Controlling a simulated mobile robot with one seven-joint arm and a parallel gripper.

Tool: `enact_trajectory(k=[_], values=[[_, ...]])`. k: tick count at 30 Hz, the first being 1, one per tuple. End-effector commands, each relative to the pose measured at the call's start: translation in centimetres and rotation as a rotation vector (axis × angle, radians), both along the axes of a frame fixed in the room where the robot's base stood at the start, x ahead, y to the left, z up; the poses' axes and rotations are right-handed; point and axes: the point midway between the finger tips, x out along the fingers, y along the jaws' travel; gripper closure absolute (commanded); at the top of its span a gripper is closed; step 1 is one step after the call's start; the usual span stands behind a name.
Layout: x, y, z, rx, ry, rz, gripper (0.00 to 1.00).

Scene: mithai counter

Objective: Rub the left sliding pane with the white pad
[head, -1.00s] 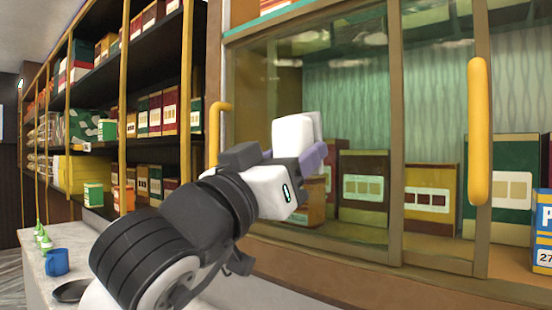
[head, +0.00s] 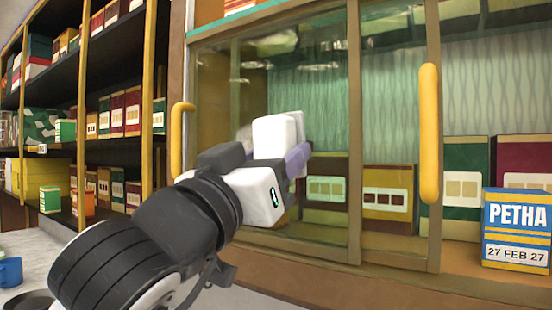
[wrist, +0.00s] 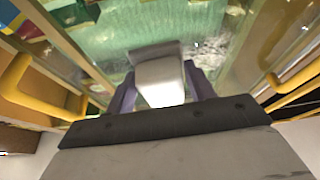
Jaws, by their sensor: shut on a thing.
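The left sliding pane (head: 225,85) is greenish glass in a brown frame, with a yellow handle (head: 178,140) at its left edge. My gripper (head: 290,155) has purple fingers shut on the white pad (head: 274,136), a pale block in front of the pane's middle. In the wrist view the pad (wrist: 160,82) sits between both fingers, with the pane (wrist: 115,25) beyond it. The pad looks at or very near the glass; contact is hidden. Pale streaks (wrist: 207,46) show on the glass right of the pad; I cannot tell smears from reflections.
A second yellow handle (head: 429,135) stands upright on the right. A blue PETHA box (head: 516,230) is beyond it. Coloured boxes stand behind the glass. Open shelves (head: 110,70) are at left. A blue mug (head: 10,271) and dark plate (head: 28,301) sit on the counter.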

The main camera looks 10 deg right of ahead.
Motion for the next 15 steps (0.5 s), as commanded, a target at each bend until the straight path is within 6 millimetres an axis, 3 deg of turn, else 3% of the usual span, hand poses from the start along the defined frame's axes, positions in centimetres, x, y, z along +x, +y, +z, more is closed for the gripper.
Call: enact_trajectory(k=[15], values=[[2.4, 2.1, 0.0, -0.001, 0.002, 0.000, 0.65]])
